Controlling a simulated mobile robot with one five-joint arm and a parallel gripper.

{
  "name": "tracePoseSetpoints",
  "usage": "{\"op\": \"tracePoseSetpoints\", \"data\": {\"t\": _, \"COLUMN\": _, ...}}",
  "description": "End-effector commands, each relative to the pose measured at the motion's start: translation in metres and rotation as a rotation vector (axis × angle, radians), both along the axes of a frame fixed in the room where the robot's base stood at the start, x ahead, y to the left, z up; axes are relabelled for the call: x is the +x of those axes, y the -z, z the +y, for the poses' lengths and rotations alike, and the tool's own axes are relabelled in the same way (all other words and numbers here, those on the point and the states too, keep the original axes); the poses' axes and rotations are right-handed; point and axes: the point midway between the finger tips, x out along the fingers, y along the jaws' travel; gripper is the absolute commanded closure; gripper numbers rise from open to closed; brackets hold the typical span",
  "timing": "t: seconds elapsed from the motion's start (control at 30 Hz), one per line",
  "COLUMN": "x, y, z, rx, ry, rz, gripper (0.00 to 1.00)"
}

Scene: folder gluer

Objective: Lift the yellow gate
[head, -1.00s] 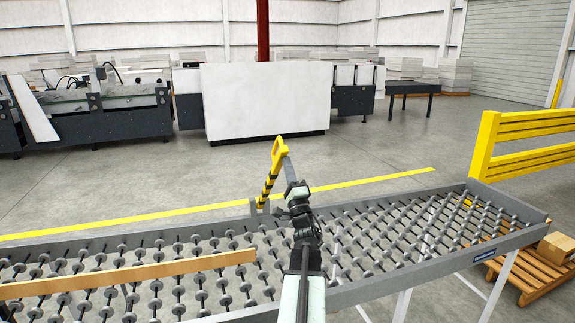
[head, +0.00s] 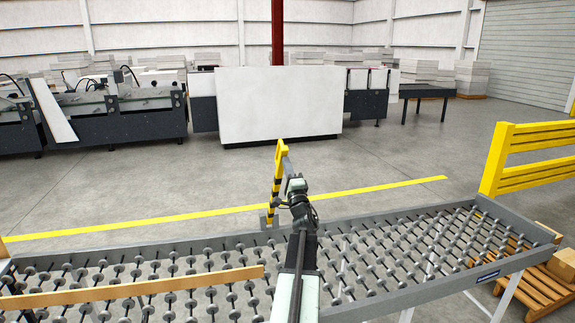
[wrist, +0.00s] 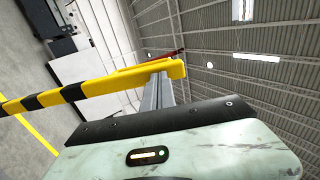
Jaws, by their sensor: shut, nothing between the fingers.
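The yellow gate (head: 277,184) is a narrow bar with black stripes at the far side rail of the roller table. It stands nearly upright in the head view, its foot at the rail. In the wrist view the gate (wrist: 105,85) crosses from the left edge to the middle, with a plain yellow end piece. My gripper (head: 287,166) is shut and empty just right of the gate's upper part. In the wrist view the gripper's grey fingers (wrist: 158,92) reach up to the yellow end and seem to touch it; their tips are partly hidden.
The roller table (head: 497,206) spans the foreground, with a wooden guide bar (head: 130,287) on its left. A yellow guard rail (head: 545,150) stands at right, above a pallet (head: 540,292). A white machine panel (head: 278,104) stands behind open floor.

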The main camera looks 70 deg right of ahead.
Motion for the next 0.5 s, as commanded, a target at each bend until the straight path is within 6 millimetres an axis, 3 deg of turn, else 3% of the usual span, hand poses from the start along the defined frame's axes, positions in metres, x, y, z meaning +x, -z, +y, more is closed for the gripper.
{"op": "tracePoseSetpoints", "data": {"t": 0.23, "x": -0.010, "y": 0.030, "z": 0.037, "rx": 0.000, "ry": -0.013, "rz": 0.000, "gripper": 1.00}}
{"op": "tracePoseSetpoints", "data": {"t": 0.5, "x": -0.050, "y": 0.064, "z": 0.081, "rx": 0.000, "ry": -0.010, "rz": 0.000, "gripper": 1.00}}
